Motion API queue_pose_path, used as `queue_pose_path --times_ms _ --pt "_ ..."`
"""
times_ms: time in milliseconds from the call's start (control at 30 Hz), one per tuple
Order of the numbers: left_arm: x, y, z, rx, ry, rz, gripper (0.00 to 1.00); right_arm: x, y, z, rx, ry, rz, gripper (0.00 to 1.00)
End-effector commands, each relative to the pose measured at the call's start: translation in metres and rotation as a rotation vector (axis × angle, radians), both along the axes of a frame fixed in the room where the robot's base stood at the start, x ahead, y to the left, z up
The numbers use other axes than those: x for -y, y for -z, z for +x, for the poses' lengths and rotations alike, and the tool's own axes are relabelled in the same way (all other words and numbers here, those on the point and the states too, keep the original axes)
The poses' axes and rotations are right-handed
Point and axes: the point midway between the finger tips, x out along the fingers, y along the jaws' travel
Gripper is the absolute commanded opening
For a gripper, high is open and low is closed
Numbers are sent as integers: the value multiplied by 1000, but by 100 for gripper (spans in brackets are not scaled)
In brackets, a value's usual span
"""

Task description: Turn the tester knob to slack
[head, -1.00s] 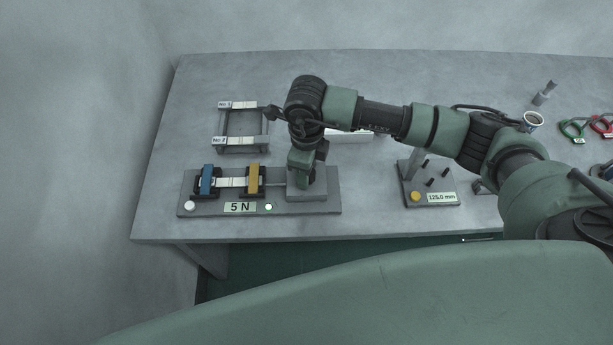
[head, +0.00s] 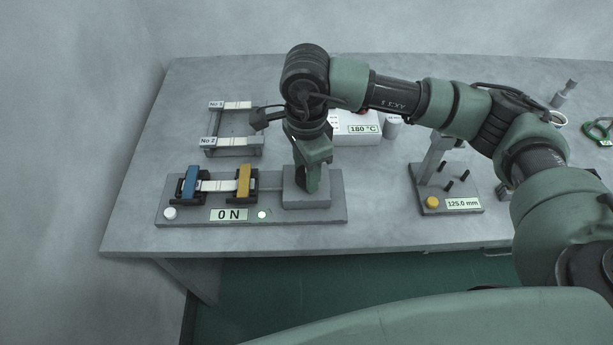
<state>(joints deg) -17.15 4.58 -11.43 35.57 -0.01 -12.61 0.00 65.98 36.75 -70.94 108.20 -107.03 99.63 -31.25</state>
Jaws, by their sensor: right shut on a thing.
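The tester (head: 335,215) is a flat grey base at the front left of the table. Its display (head: 229,215) reads 0 N. A blue clamp (head: 191,184) and a yellow clamp (head: 244,182) hold a white strip (head: 216,185) between them. A grey block (head: 306,198) stands at the tester's right end. My right gripper (head: 312,180) points down over this block and is shut; the knob it grips is hidden behind the fingers. My left gripper is not in view.
A rack (head: 233,142) with strips labelled No 1 and No 2 stands behind the tester. A white box (head: 357,128) reads 180 °C. A gauge stand (head: 462,205) at right reads 125.0 mm. Bare table lies between tester and stand.

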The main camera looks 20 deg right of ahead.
Motion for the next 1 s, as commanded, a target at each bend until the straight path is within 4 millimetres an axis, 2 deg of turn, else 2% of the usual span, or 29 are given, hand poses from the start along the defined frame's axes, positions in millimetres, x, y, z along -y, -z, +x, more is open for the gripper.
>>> queue_pose_path --times_ms 167,600,633,700,1000 --pt "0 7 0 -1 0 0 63 0 -1 1 5 -35 3 0" --pt "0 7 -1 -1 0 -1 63 -1 -2 1 4 -46 3 0" --pt "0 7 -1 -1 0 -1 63 -1 -2 1 4 -46 3 43" --pt "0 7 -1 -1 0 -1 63 -1 -2 1 4 -45 3 63" --pt "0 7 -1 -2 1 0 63 0 -1 0 2 -44 1 63"
